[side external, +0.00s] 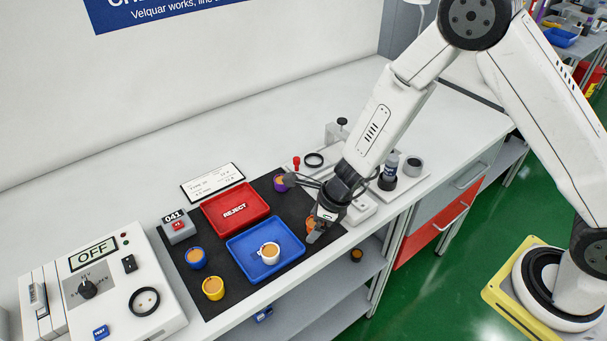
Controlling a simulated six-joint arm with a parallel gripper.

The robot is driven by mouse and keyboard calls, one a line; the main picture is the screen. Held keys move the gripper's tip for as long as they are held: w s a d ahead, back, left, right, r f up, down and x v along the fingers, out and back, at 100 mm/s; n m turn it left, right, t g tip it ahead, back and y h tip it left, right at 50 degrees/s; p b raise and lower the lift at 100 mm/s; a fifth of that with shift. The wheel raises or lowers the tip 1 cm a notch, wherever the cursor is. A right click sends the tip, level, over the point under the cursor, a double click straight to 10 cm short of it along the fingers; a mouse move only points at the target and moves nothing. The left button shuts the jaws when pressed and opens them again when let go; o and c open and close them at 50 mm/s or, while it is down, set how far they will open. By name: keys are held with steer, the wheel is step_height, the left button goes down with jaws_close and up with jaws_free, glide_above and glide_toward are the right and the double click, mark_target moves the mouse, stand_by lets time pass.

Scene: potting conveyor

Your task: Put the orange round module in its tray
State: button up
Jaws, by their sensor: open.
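The orange round module (310,223) stands on the black mat near its right end, mostly hidden by my gripper. My gripper (316,231) is open and low over it, pointing down. I cannot tell whether the fingers straddle the module or touch it. The blue tray (240,245) lies left of my gripper and holds a white round module (269,254) with a tan top. The red tray (222,221), marked REJECT, lies behind the blue one and looks empty.
A purple module (280,183), a blue module (196,258) and a yellow module (213,288) stand on the mat (214,309). A control box (120,280) reading OFF is at left. A fixture plate with bottles (389,172) stands right of my gripper. The bench edge is close in front.

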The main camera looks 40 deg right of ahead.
mark_target(315, 224)
steer(key=shift+c, duration=0.2)
stand_by(0.3)
jaws_close()
steer(key=shift+r, duration=0.25)
step_height(315, 224, up, 10)
steer(key=shift+f, duration=0.25)
stand_by(1.0)
stand_by(0.6)
